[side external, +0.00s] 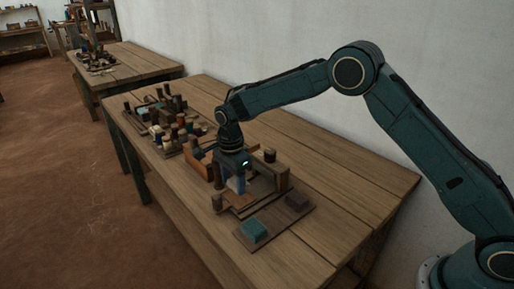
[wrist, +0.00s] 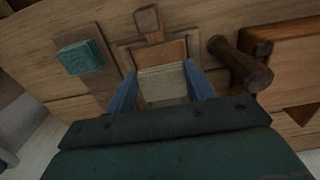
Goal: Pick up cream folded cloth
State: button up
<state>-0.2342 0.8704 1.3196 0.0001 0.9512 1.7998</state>
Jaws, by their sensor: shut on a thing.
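The cream folded cloth (wrist: 163,84) shows in the wrist view as a pale, flat-faced block between the two blue fingers. My gripper (wrist: 162,88) is shut on it, with a finger at each side. In the side view my gripper (side external: 236,184) points down into the wooden frame on the near part of the bench. A small pale patch shows there by the blue finger, too small to make out clearly. Whether the cloth touches the wood beneath it I cannot tell.
A teal folded block (side external: 255,231) lies on a board at the bench's near end, also in the wrist view (wrist: 80,57). A dark block (side external: 297,200) sits beside it. Wooden posts stand close around my gripper. Several spools (side external: 182,130) crowd the bench behind. The bench's right side is clear.

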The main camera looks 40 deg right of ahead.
aim_at(234, 184)
notch_tip(234, 184, up, 16)
dwell(0.4)
jog(key=shift+s+f, duration=0.1)
dwell(0.5)
